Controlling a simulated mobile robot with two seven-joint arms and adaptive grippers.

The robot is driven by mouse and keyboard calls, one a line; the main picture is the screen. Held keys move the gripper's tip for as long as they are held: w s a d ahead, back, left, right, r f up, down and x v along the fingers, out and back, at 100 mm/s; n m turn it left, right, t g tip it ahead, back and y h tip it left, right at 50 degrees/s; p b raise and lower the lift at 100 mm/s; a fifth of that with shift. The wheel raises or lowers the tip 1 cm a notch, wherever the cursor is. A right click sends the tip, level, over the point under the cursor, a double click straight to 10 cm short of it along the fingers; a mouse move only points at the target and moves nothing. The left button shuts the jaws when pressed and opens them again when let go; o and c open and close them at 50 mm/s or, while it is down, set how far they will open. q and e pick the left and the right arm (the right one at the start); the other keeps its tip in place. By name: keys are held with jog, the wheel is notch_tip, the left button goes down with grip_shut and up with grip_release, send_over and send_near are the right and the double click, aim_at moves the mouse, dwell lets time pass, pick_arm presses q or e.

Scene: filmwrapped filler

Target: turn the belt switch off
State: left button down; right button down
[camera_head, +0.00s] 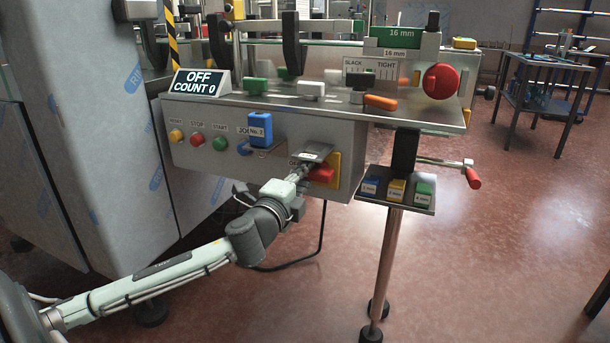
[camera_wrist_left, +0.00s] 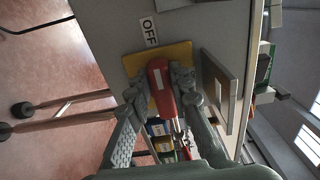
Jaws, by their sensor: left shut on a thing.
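The belt switch is a red handle (camera_head: 321,175) on a yellow plate (camera_head: 335,162), at the right end of the steel control box's front. My left gripper (camera_head: 305,178) reaches it from the lower left. In the left wrist view the red handle (camera_wrist_left: 160,80) lies between the two fingers of my left gripper (camera_wrist_left: 158,88), which are shut on it. A white OFF label (camera_wrist_left: 149,31) is beside the yellow plate (camera_wrist_left: 184,52). The handle's turned position is hard to tell. The display (camera_head: 200,81) reads OFF, COUNT 0. My right gripper is not in view.
A small tray (camera_head: 427,209) with coloured blocks and a red-handled crank (camera_head: 472,177) are to the right. The floor in front is open.

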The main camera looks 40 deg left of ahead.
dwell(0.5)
pick_arm(q)
jog(key=c, duration=1.4)
grip_release()
jog(key=shift+o, duration=0.2)
jog(key=shift+s, duration=0.15)
jog(key=v, duration=1.1)
jog(key=shift+s, duration=0.4)
jog(key=shift+f, duration=0.15)
